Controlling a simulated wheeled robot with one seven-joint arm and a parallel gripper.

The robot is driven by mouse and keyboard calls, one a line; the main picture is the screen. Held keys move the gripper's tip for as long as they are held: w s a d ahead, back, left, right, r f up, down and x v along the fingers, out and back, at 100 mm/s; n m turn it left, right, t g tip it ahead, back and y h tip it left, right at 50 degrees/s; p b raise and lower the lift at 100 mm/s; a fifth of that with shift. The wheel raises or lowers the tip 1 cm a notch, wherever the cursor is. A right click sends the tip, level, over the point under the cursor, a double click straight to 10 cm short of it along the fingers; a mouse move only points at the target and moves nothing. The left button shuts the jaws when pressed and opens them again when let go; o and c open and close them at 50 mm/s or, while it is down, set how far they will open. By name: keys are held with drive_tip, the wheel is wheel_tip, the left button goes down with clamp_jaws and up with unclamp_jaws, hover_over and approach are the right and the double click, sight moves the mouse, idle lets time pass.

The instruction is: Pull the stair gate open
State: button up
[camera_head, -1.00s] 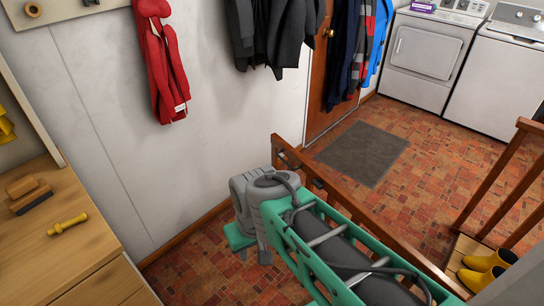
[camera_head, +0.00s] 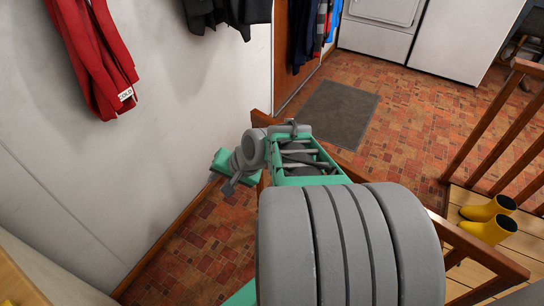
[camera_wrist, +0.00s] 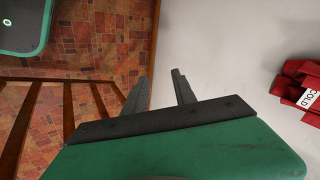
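The stair gate is a brown wooden frame, and its top rail (camera_head: 345,158) shows behind my arm in the head view. Its end by the wall (camera_head: 261,124) stands close to my gripper. My arm hides most of the gate. Brown bars and a rail (camera_wrist: 68,108), which look like the gate, run along the left of the wrist view. My gripper (camera_head: 232,187) is on the wall side of the gate's end, pointing down. In the wrist view its two dark fingers (camera_wrist: 160,88) are apart with nothing between them, clear of the bars.
Beyond the gate lie a grey mat (camera_head: 338,113) on brick floor and white appliances (camera_head: 470,38). Wooden railings (camera_head: 500,125) and yellow boots (camera_head: 488,220) are at right.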

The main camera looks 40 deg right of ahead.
drive_tip(key=w+d+f+m+t+h+b, duration=0.1)
drive_tip(key=d+f+m+t+b, duration=0.45)
drive_tip(key=d+m, duration=0.45)
drive_tip(key=s+d+r+m+t+h+b, duration=0.1)
drive_tip(key=s+d+m+t+h+b, duration=0.15)
drive_tip(key=d, duration=0.35)
drive_tip(key=s+d+r+m+t+h+b, duration=0.1)
drive_tip(key=d+r+m+h+b, duration=0.1)
drive_tip(key=d+m, duration=0.25)
drive_tip(key=x, duration=0.2)
drive_tip(key=b+x, duration=0.1)
drive_tip(key=x, duration=0.4)
drive_tip(key=shift+d+f+b, duration=0.35)
drive_tip(key=shift+d, duration=0.05)
drive_tip(key=shift+w+d, duration=0.1)
drive_tip(key=shift+w, duration=0.2)
clamp_jaws()
drive_tip(key=shift+g, duration=0.3)
